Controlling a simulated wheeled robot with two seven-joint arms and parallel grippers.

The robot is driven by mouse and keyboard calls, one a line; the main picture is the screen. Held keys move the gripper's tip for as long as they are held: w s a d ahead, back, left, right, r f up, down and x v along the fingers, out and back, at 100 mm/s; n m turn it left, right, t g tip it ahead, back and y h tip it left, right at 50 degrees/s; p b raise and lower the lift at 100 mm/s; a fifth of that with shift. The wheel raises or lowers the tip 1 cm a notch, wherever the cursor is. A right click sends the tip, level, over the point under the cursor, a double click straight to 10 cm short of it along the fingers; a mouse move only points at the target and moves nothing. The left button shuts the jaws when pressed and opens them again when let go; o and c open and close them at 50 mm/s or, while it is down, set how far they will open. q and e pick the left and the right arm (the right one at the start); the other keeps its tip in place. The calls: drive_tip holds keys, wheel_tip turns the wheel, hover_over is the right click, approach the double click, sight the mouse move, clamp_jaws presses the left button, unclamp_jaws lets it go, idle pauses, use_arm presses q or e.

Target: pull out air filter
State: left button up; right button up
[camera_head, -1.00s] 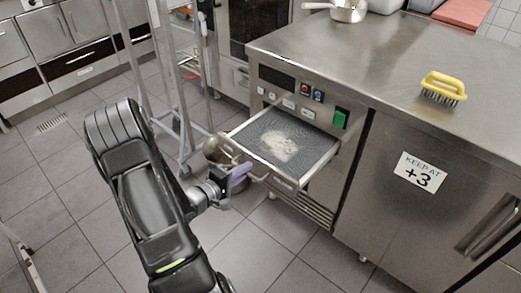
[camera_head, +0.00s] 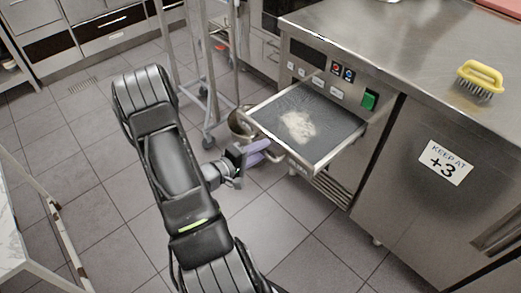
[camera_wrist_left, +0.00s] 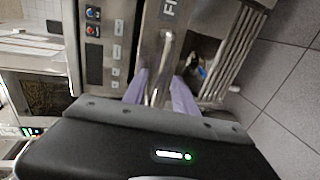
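The air filter (camera_head: 330,121) is a dark mesh tray in a metal frame with a pale dusty patch on top. It sticks well out of the front of the steel counter unit in the head view. Its bar handle is on the front edge and shows in the left wrist view (camera_wrist_left: 163,62). My left gripper (camera_head: 257,152) is at this handle, its purple fingers (camera_wrist_left: 162,86) on either side of the bar. It seems shut on the handle, though finger contact is partly hidden by the gripper body. My right gripper is not in view.
A wheeled rack (camera_head: 207,75) and a metal pot (camera_head: 240,122) stand close behind the filter. A yellow brush (camera_head: 481,76) lies on the counter top (camera_head: 390,45). A white-topped table (camera_head: 18,225) is at the left edge. The tiled floor in front is clear.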

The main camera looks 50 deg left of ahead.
use_arm(q)
drive_tip(key=v, duration=0.7)
drive_tip(key=shift+s+p, duration=0.4)
idle(0.4)
